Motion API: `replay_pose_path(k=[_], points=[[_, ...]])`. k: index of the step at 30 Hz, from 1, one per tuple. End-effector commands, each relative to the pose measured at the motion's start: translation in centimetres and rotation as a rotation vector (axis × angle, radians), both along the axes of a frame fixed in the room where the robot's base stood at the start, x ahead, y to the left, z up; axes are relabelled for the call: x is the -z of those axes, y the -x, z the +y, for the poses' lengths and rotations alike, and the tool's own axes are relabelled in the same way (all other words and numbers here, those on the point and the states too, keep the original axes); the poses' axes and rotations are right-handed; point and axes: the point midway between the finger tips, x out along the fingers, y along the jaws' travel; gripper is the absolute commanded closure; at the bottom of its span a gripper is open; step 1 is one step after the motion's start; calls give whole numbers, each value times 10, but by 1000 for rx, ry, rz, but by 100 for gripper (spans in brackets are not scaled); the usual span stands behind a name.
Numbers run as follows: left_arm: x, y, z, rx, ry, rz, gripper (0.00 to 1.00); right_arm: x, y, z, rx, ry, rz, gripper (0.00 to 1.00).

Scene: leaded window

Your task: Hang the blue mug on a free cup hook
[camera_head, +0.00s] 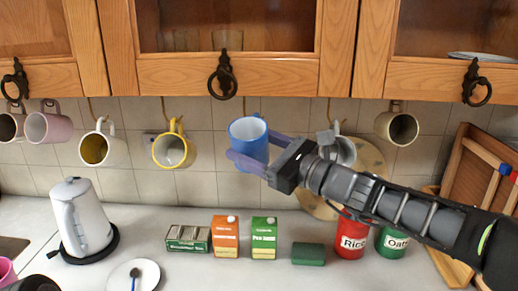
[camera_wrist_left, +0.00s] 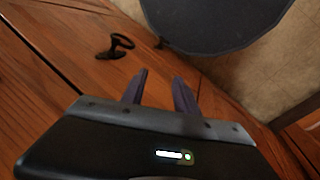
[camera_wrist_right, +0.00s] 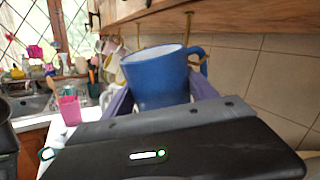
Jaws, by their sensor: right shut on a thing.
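The blue mug (camera_head: 248,137) is held upright in the air in front of the tiled wall, below the middle cabinet. My right gripper (camera_head: 257,153) is shut on it, with purple fingers on both sides of its body. In the right wrist view the blue mug (camera_wrist_right: 155,78) has its handle to the right, and a brass cup hook (camera_wrist_right: 188,28) hangs down just behind its rim. I cannot tell whether they touch. My left gripper (camera_wrist_left: 160,90) shows only in its own wrist view, fingers apart and empty, near a wooden cabinet front.
Other mugs hang alongside: pink (camera_head: 48,126), white with yellow inside (camera_head: 102,147), yellow (camera_head: 172,150), grey (camera_head: 343,149) and white (camera_head: 397,127). Below stand a kettle (camera_head: 82,218), an orange carton (camera_head: 226,238), a green carton (camera_head: 264,238) and a red Rice canister (camera_head: 350,240).

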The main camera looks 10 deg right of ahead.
Motion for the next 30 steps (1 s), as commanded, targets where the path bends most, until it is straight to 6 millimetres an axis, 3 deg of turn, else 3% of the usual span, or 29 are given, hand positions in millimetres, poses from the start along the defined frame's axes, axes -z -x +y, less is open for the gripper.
replay_pose_path(k=[6,27,28,30], points=[[9,-1,-1,1,3,-3,64,6,-1,6,0,-1,-2,89],[9,-1,0,1,2,-4,64,6,-1,7,0,-1,-2,89],[9,-1,0,1,2,-4,64,6,-1,7,0,-1,-2,31],[10,-1,-1,1,2,-4,64,6,-1,7,0,-1,-2,26]])
